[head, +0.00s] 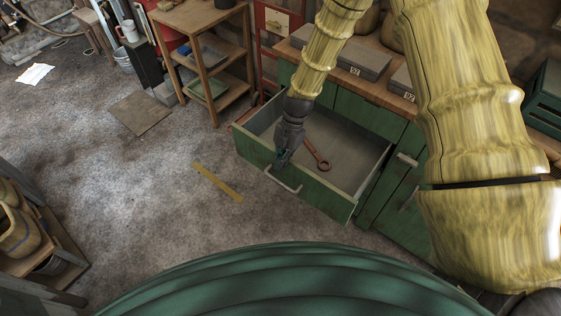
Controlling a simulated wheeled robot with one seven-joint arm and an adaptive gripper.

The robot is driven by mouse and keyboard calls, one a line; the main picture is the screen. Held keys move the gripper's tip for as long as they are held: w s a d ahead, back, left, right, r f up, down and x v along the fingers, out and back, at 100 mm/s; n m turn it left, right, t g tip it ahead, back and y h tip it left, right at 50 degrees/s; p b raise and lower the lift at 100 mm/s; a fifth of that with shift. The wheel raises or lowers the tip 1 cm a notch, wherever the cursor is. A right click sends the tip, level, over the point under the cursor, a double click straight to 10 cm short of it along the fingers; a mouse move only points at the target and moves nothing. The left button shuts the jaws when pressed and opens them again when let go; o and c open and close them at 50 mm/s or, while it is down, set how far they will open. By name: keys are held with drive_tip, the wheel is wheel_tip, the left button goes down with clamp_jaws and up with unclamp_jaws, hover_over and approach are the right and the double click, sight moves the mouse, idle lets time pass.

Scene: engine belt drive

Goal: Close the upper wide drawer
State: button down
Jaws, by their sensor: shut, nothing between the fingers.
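The upper wide drawer (318,196) is green and stands pulled out from the workbench cabinet. Its metal handle (283,182) is on the front face, left of the middle. A reddish wrench (317,157) lies inside the drawer. My gripper (281,161) is shut and empty, pointing down over the drawer's front panel close to the handle. I cannot tell whether it touches the panel. My gripper hides part of the panel's top edge and part of the drawer's inside.
A wooden shelf (205,22) stands left of the cabinet. Grey cases (357,60) lie on the benchtop. A cabinet door with a handle (408,199) is right of the drawer. A yellow strip (217,182) lies on the floor, which is otherwise mostly clear before the drawer.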

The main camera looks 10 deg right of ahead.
drive_tip(key=w+d+b, duration=0.3)
drive_tip(key=w+d, duration=0.6)
drive_tip(key=d, duration=0.2)
drive_tip(key=shift+w+d, duration=0.15)
drive_tip(key=shift+d, duration=0.25)
